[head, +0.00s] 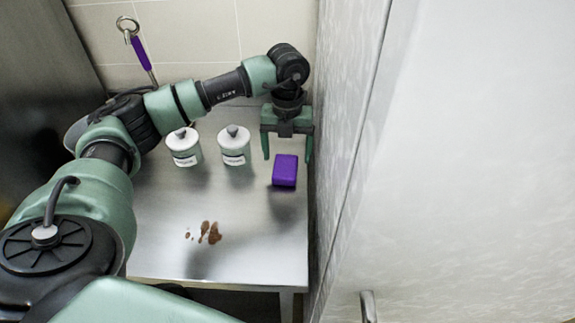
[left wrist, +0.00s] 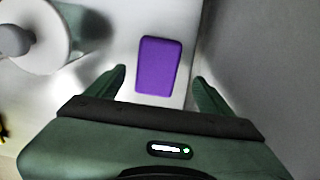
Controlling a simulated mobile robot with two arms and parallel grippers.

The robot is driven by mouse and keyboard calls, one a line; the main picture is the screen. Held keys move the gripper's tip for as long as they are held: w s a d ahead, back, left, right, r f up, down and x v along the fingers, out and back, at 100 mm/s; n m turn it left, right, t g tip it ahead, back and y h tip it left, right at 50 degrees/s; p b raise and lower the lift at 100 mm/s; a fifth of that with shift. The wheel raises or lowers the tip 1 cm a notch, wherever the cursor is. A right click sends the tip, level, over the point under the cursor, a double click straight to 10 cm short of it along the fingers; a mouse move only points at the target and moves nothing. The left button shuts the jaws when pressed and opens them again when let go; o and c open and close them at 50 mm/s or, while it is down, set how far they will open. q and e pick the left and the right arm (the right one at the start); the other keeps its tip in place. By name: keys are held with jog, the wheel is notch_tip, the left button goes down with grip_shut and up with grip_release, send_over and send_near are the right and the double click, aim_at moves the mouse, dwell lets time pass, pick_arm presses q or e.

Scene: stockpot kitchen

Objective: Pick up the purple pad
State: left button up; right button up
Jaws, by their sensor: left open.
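The purple pad (head: 285,171) is a small block on the right side of the steel table. It also shows in the left wrist view (left wrist: 159,66), just ahead of the fingertips and in line with the gap between them. My left gripper (head: 287,156) is open and empty, pointing down over the table at the pad's far side. In the left wrist view its two fingers (left wrist: 161,80) stand apart, one toward each side of the pad. I cannot tell the exact height gap. My right gripper is in neither view.
Two white lidded canisters (head: 184,147) (head: 234,145) stand left of the pad. A brown stain (head: 207,232) lies on the bare steel table (head: 262,255) in front. A wall (head: 335,110) rises close on the right. A purple-handled tool (head: 141,52) hangs on the tiled back wall.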

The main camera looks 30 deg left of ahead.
aim_at(285, 165)
pick_arm(q)
jog(key=f, duration=0.2)
jog(key=f+p, duration=0.1)
jog(key=shift+s+a+f, duration=0.2)
jog(key=shift+f, duration=0.2)
jog(key=shift+w+f, duration=0.1)
jog(key=shift+f, duration=0.45)
jog(key=c, duration=1.4)
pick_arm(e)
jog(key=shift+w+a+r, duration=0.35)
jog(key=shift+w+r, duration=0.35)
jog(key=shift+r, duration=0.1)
pick_arm(q)
jog(key=shift+r, duration=0.2)
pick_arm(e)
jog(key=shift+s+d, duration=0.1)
